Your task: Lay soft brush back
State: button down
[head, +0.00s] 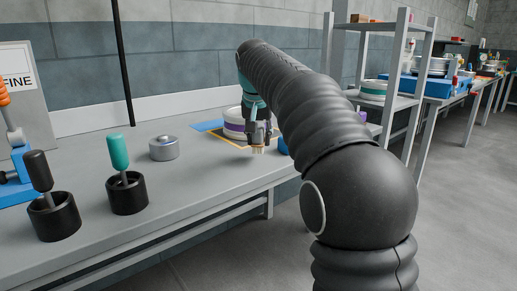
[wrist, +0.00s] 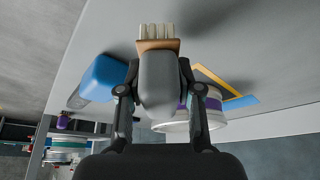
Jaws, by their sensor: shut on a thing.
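The soft brush (wrist: 160,78) has a grey handle, a brown collar and pale bristles. My gripper (wrist: 160,92) is shut on its handle in the wrist view, with the bristles pointing out past the fingers. In the head view my gripper (head: 259,138) is over the far right part of the bench, with the bristles (head: 258,150) pointing down close to the bench top. Whether they touch it is unclear. A blue block-like thing (wrist: 104,78) is beside the brush; in the head view it is mostly hidden behind my arm.
A white and purple round stack (head: 233,127) stands by a yellow-edged marking behind my gripper. A silver canister (head: 164,149), a black cup with a teal-handled tool (head: 127,195) and another with a black-handled tool (head: 54,216) stand left. The bench (head: 215,178) is clear in front.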

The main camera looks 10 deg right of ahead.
aim_at(259, 147)
jog(key=shift+f, duration=1.55)
jog(key=shift+f+b, duration=0.2)
jog(key=shift+b, duration=0.15)
jog(key=c, duration=0.8)
grip_release()
jog(key=shift+o, duration=0.2)
jog(key=shift+r, duration=0.1)
jog(key=shift+r, duration=0.2)
jog(key=p+v, duration=0.2)
jog(key=v, duration=0.9)
jog(key=shift+s+r+p, duration=0.2)
jog(key=shift+r+p, duration=0.1)
jog(key=shift+r, duration=0.1)
